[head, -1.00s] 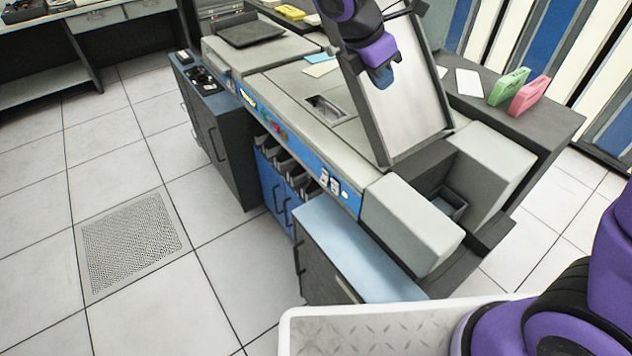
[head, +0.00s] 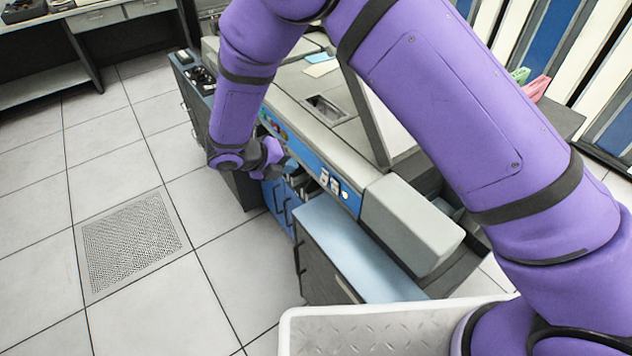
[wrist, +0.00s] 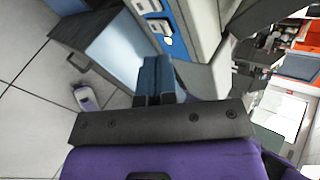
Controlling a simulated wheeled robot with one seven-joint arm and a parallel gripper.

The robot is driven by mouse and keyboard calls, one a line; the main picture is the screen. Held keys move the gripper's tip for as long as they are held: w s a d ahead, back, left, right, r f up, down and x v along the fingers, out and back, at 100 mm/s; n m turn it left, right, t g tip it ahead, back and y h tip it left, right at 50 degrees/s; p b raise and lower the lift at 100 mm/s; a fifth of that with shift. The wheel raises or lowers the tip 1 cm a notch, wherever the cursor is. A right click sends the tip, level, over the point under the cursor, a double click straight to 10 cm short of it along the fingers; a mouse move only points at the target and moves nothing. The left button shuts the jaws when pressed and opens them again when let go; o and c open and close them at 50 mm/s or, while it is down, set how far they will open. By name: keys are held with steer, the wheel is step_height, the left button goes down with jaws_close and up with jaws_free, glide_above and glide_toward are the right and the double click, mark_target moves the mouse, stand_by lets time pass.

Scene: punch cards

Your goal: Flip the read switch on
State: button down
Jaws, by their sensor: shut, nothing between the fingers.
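Two small pale switch plates (head: 329,182) sit side by side on the blue front panel of the grey card machine (head: 350,160), left of a round pale knob or lamp. I cannot read their labels or tell which is the read switch, nor how the levers stand. The plates also show at the top of the wrist view (wrist: 158,25). My gripper (head: 290,165) is shut and empty, in front of the blue panel and left of the plates in the head view. In the wrist view its blue fingers (wrist: 157,68) point toward the panel, apart from the plates.
Coloured buttons (head: 273,125) lie further left on the panel. Below it are card pockets (head: 297,185) and a blue-topped cabinet (head: 345,245). A grey block (head: 412,222) juts out at the right. The tiled floor (head: 150,300) at left is clear.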

mark_target(323, 181)
steer(key=s+a+f+n+t, duration=0.1)
steer(key=a+f+n, duration=0.2)
steer(key=f, duration=0.3)
steer(key=shift+s+n, duration=0.3)
steer(key=shift+s, duration=0.05)
steer(key=x, duration=0.8)
steer(key=r+x, duration=0.1)
steer(key=x, duration=0.3)
steer(key=shift+w+d, duration=0.15)
steer(key=shift+d, duration=0.1)
steer(key=shift+w+d+f, duration=0.15)
steer(key=shift+w+d, duration=0.35)
steer(key=shift+d, duration=0.2)
steer(key=shift+f, duration=0.1)
steer(key=shift+w+d+h, duration=0.1)
steer(key=shift+d+h, duration=0.05)
steer(key=shift+h, duration=0.15)
